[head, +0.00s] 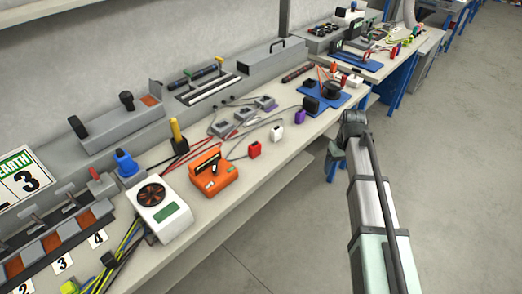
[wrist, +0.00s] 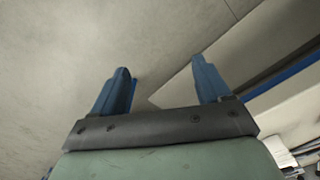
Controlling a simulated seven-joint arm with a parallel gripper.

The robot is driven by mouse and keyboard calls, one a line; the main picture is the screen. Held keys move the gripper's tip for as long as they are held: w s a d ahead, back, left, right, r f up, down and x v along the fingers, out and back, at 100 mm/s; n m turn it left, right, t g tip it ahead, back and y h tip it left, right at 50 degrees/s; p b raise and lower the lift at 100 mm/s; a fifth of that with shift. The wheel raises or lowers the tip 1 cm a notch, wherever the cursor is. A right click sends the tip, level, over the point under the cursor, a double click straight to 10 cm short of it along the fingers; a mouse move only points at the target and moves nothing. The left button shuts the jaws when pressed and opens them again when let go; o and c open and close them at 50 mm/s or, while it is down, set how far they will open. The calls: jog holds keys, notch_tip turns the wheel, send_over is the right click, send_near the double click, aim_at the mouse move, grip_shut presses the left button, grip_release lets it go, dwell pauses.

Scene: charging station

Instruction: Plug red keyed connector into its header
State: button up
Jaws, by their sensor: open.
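A red connector (head: 254,150) lies near the front edge of the bench in the head view, on the end of a grey cable. Several small grey blocks (head: 243,114) sit behind it; I cannot tell which is its header. My gripper (head: 336,166) is off the bench's front edge, to the right of the red connector and apart from it. In the wrist view my gripper (wrist: 160,68) has its two blue fingers spread, with nothing between them. The connector does not show clearly in the wrist view.
A white connector (head: 276,133) and a purple one (head: 299,117) lie right of the red connector. A blue mat (head: 335,101) lies farther along. The floor (head: 440,160) right of the bench is clear.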

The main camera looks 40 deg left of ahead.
jog(key=s+a+r+n, duration=0.25)
jog(key=a+r, duration=0.25)
jog(key=a, duration=0.3)
jog(key=s+a+r+n, duration=0.1)
jog(key=s+a+r, duration=0.3)
jog(key=a, duration=0.4)
notch_tip(320, 180, up, 8)
jog(key=n, duration=0.3)
send_over(254, 144)
notch_tip(254, 144, down, 14)
jog(key=shift+d, duration=0.15)
jog(key=c, duration=1)
